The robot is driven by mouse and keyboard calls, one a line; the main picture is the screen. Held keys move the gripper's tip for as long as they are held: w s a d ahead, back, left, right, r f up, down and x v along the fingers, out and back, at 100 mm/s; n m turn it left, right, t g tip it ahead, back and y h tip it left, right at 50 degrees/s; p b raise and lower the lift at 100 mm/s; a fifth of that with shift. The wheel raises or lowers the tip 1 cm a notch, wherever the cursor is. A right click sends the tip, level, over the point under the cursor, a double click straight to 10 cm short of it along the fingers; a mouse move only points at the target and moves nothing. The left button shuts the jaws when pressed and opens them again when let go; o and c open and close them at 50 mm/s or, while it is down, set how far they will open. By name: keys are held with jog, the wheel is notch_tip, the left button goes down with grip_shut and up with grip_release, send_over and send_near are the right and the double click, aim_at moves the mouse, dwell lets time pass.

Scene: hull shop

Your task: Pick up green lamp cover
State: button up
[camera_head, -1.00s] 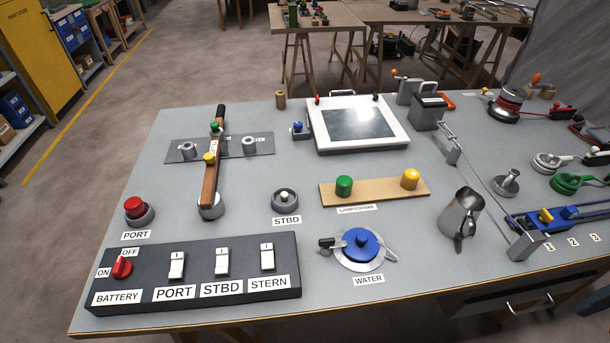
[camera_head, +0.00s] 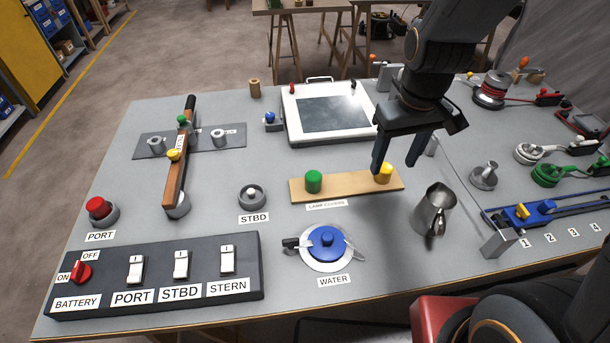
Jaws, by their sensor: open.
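The green lamp cover (camera_head: 313,181) stands upright on the left part of a tan wooden board (camera_head: 345,187) labelled for lamp covers. A yellow lamp cover (camera_head: 384,173) stands on the right end of the same board. My gripper (camera_head: 395,168) is open, its dark fingers pointing down at the board's right end, around or just in front of the yellow cover; I cannot tell whether they touch it. The gripper is to the right of the green cover and apart from it.
A blue water cap (camera_head: 327,240) lies in front, and a white-framed hatch (camera_head: 290,110) behind. Bare bench lies between these.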

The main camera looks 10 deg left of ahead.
jog(key=w+a+f+n, duration=0.25)
jog(key=a+n, duration=0.25)
jog(key=a, duration=0.4)
jog(key=n+g+p, duration=0.1)
jog(key=n+p, duration=0.1)
jog(key=n, duration=0.2)
send_over(314, 175)
notch_tip(314, 175, down, 3)
jog(key=shift+s+r, duration=0.1)
jog(key=shift+s, duration=0.05)
jog(key=shift+f+p, duration=1.35)
jog(key=shift+f, duration=2.45)
jog(key=shift+c, duration=0.5)
jog(key=c, duration=1)
